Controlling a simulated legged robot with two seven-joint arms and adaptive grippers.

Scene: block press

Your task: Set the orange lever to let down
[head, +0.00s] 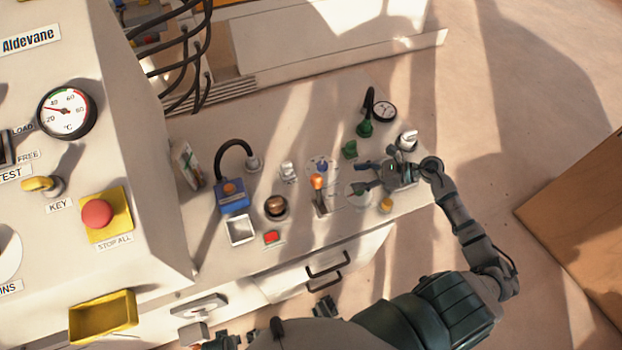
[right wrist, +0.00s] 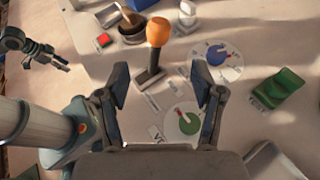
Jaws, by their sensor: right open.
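The orange lever (head: 317,182) stands on the light worktop, its round orange knob on a dark stem rising from a slotted plate. In the right wrist view the lever (right wrist: 157,33) is just beyond my fingertips, between their lines. My right gripper (head: 360,176) is open and empty, to the right of the lever and apart from it. Its fingers (right wrist: 160,77) show on both sides in the wrist view. Another gripper (right wrist: 35,50), apparently my left, shows at the upper left there; its jaws are too small to judge. The lever's position labels are not readable.
A blue dial (right wrist: 220,60) and a green dial (right wrist: 183,122) lie near the lever. A brown knob (head: 276,207), red button (head: 271,237), blue box (head: 232,196) and green knob (head: 349,149) crowd the worktop. The tall panel (head: 150,170) bounds the left.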

